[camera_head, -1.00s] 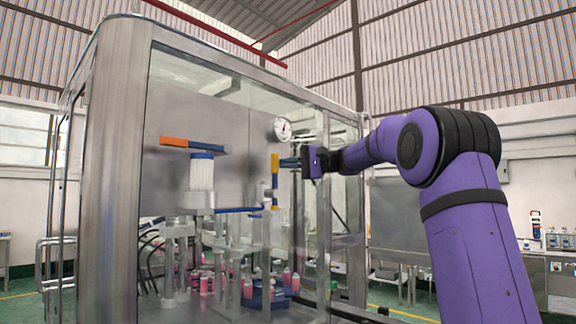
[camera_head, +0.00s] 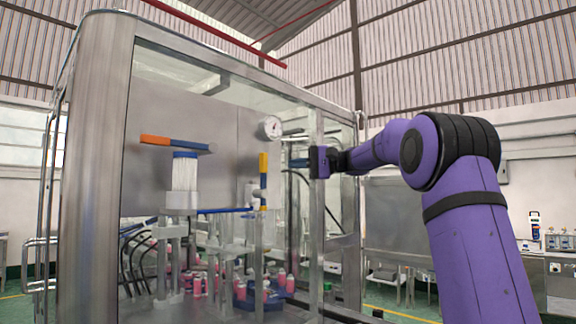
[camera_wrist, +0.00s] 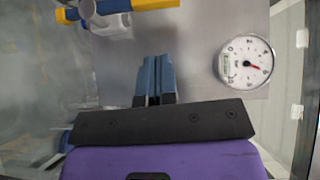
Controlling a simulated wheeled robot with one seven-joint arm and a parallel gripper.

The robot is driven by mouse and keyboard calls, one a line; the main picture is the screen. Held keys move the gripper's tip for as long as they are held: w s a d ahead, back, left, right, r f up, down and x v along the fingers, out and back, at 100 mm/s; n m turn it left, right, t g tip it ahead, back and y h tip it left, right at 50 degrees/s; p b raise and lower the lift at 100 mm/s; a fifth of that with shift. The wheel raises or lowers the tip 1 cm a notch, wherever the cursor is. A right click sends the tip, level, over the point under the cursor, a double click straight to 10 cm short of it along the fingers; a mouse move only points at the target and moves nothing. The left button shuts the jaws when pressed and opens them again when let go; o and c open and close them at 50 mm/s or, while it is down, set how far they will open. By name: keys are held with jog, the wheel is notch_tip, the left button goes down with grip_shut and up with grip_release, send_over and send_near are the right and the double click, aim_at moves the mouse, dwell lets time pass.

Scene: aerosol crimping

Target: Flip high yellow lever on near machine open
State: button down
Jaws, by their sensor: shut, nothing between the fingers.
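The yellow lever (camera_head: 263,163) with blue bands stands upright on the near machine (camera_head: 100,180), behind its frame. In the wrist view the yellow lever (camera_wrist: 140,4) lies across the upper left edge, with a white mount under it. My gripper (camera_head: 291,163) is to the right of the lever in the head view, at about the height of its upper part, apart from it. In the wrist view my gripper's blue-grey fingers (camera_wrist: 154,68) are together and empty, pointing toward the grey panel, below and right of the lever.
A round pressure gauge (camera_head: 271,127) is on the panel, close to my gripper, and shows in the wrist view (camera_wrist: 246,61). An orange and blue lever (camera_head: 172,144) lies level further left. Steel frame posts (camera_head: 317,230) stand beside my wrist. Several pink cans (camera_head: 243,290) are below.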

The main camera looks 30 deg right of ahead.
jog(key=v, duration=0.7)
jog(key=shift+f, duration=0.2)
jog(key=s+a+f+g+h, duration=0.1)
jog(key=s+a+f+h, duration=0.25)
jog(key=a, duration=0.25)
jog(key=s+a+f+g+h, duration=0.1)
jog(key=s+a+f+h, duration=0.1)
jog(key=s+a+f, duration=0.4)
jog(key=s+a+f+g+h, duration=0.1)
jog(key=s+a+f+h, duration=0.15)
jog(key=a, duration=0.45)
jog(key=s+f+n+h, duration=0.2)
jog(key=s+f+h, duration=0.1)
jog(key=s+f, duration=0.6)
jog(key=s+f+n+h, duration=0.3)
jog(key=s+f, duration=0.5)
jog(key=s, duration=0.6)
jog(key=shift+s+a+f+h, duration=0.15)
jog(key=shift+a+f+h, duration=0.25)
jog(key=shift+h, duration=0.4)
